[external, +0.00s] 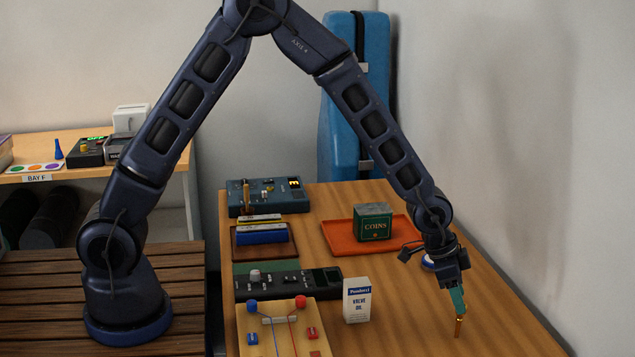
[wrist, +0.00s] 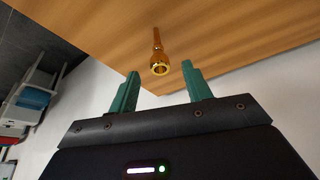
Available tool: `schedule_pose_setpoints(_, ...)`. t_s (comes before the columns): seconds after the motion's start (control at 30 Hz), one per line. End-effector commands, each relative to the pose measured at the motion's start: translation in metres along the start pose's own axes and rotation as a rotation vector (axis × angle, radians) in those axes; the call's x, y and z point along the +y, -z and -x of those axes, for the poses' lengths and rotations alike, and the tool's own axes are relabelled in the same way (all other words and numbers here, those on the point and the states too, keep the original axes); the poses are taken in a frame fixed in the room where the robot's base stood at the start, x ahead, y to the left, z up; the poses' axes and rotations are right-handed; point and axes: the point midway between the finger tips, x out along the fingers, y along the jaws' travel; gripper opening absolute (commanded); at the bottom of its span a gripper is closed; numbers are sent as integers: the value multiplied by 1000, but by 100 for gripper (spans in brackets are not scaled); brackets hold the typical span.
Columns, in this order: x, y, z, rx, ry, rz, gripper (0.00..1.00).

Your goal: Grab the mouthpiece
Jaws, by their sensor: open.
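The mouthpiece is a small golden brass piece (external: 459,326) near the right front of the wooden table in the external view. In the wrist view the mouthpiece (wrist: 159,58) shows its round cup end towards me and its narrow shank pointing away. My gripper (external: 458,300) is right at it in the external view, tilted downward. In the wrist view my gripper (wrist: 160,82) has its two green fingers apart with nothing between them, and the mouthpiece lies just beyond the fingertips, roughly centred. I cannot tell whether a finger touches it.
A white valve oil box (external: 357,301) stands left of my gripper. An orange tray (external: 338,238) with a green coins tin (external: 373,222) lies behind. A wooden board with red and blue knobs (external: 254,335) is at front left. The wall is close on the right.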

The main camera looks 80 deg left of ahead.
Motion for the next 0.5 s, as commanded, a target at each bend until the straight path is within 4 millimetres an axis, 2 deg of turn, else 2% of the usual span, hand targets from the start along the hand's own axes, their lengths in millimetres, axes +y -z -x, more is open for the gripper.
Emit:
schedule_pose_setpoints(0.23, 0, -1, -11, -1, 0, 0, 49)
schedule_pose_setpoints(0.5, 0, -1, -44, -2, 0, 0, 49)
